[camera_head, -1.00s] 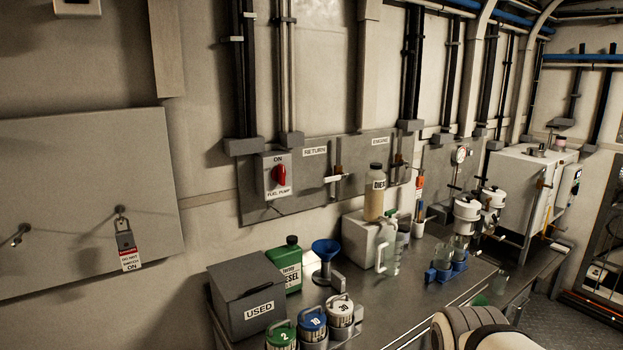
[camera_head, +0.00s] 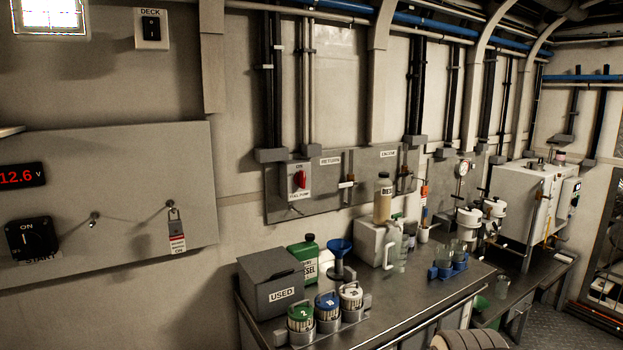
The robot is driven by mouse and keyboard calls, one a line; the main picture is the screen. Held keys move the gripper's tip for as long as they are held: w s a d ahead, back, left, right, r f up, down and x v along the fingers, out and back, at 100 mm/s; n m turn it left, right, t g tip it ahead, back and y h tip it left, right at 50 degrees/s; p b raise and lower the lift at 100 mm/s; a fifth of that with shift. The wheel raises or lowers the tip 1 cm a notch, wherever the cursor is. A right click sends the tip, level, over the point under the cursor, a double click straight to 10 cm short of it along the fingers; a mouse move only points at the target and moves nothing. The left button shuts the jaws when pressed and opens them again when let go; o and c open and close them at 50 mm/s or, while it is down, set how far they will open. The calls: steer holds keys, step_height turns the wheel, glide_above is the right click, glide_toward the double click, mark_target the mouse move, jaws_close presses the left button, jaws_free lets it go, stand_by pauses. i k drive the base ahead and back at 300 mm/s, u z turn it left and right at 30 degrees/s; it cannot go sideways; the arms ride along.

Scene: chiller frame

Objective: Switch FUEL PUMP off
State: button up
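The FUEL PUMP switch (camera_head: 300,179) is a red rotary knob on a pale plate, mounted on the left end of a grey wall panel (camera_head: 286,207). "ON" is printed above the knob and "FUEL PUMP" below it. The red handle stands roughly upright, toward the ON mark. Nothing touches it. My gripper is not in view.
A bench (camera_head: 383,325) runs below the panel. A lock with tag (camera_head: 176,233) hangs at left.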

mark_target(300, 179)
steer(key=u, duration=0.05)
steer(key=i, duration=0.9)
steer(key=z, duration=0.1)
